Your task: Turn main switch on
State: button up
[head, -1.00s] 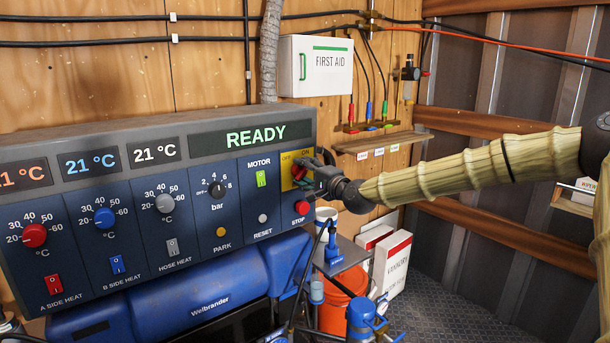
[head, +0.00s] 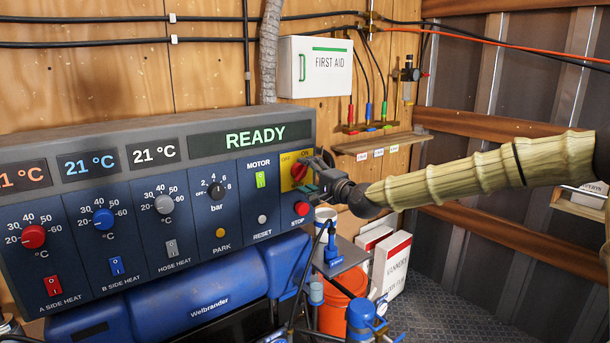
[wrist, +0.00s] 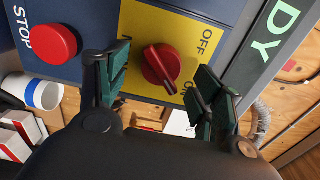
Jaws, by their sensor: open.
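The main switch is a red rotary knob (head: 299,171) on a yellow plate marked OFF and ON, at the right end of the control panel. In the wrist view the knob (wrist: 162,65) has its ridge slanting, with one end towards the ON mark. My gripper (head: 316,178) is in front of the plate, just right of the knob in the head view, and hides part of the plate. In the wrist view my gripper (wrist: 161,74) is open, with one green-padded finger on each side of the knob and gaps between.
The red STOP button (head: 302,208) is just below the switch. The panel display (head: 253,136) reads READY. A first aid box (head: 316,67) hangs above on the wall.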

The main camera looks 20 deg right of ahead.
jog(key=v, duration=1)
jog(key=shift+d, duration=0.1)
jog(key=s+a+f+n+g, duration=0.2)
jog(key=s+a+f, duration=0.2)
jog(key=f, duration=0.7)
jog(key=s+a+f+n+g+h, duration=0.1)
jog(key=s+a+f+g, duration=0.2)
jog(key=f, duration=0.8)
jog(key=s+a+f+n+g, duration=0.2)
jog(key=s+a+f, duration=0.2)
jog(key=f, duration=0.6)
jog(key=s+a+f+n+g+h, duration=0.1)
jog(key=s+f+n+g+h, duration=0.35)
jog(key=s+f, duration=1.8)
jog(key=s+d+f+n+g, duration=0.1)
jog(key=s+f+n+g, duration=0.1)
jog(key=s, duration=0.7)
jog(key=s+d+f+n+g, duration=0.2)
jog(key=s+f+g, duration=0.1)
jog(key=s, duration=0.6)
jog(key=shift+s+d+f+h, duration=0.2)
jog(key=shift+s+h, duration=0.1)
jog(key=shift+h, duration=0.05)
jog(key=shift+g, duration=0.25)
jog(key=shift+c, duration=0.4)
